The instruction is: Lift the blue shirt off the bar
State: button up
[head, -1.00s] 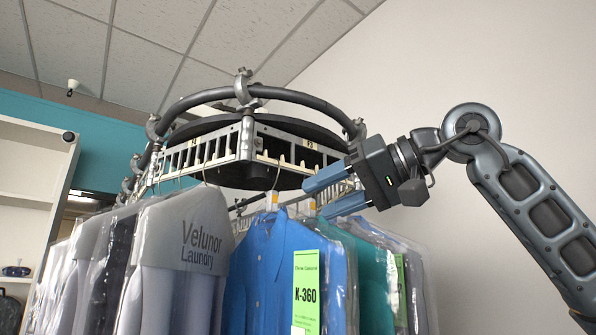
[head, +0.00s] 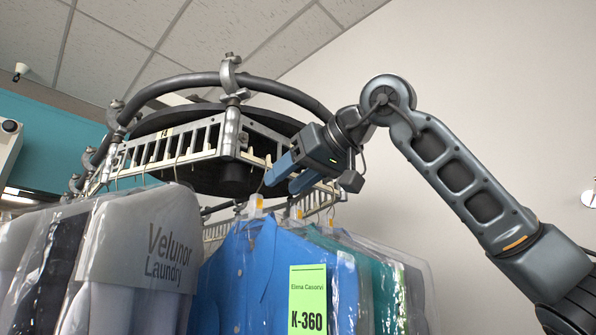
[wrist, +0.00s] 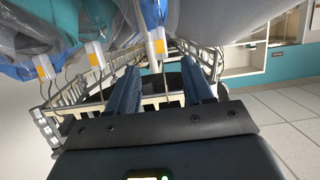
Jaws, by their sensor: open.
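The blue shirt (head: 240,270), in clear plastic, hangs from the rail (head: 180,150) right of the grey Velunor Laundry cover. A green K-360 tag (head: 307,300) is on its front. Its hanger neck (head: 257,204) has a white and orange tag, and its hook runs up to the slotted rail. My gripper (head: 280,184) is open, with blue fingers beside the top of that hook. In the wrist view, the hook (wrist: 162,66) shows between the two spread fingers of my gripper (wrist: 162,70); I cannot tell how deep it sits. The hook's upper end is partly hidden.
The grey cover (head: 140,235) hangs close on the left. Teal and other bagged garments (head: 385,280) crowd close on the right, with neighbouring hangers (wrist: 95,55) near my fingers. A curved dark tube (head: 240,82) arches above the rail. The wall side at right is clear.

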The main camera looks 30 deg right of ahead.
aim_at(257, 191)
jog(key=shift+p+x, duration=0.8)
jog(key=shift+x, duration=4.2)
grip_shut()
jog(key=shift+r, duration=0.25)
jog(key=shift+r+p, duration=1.35)
jog(key=shift+r, duration=0.2)
jog(key=shift+s, duration=0.1)
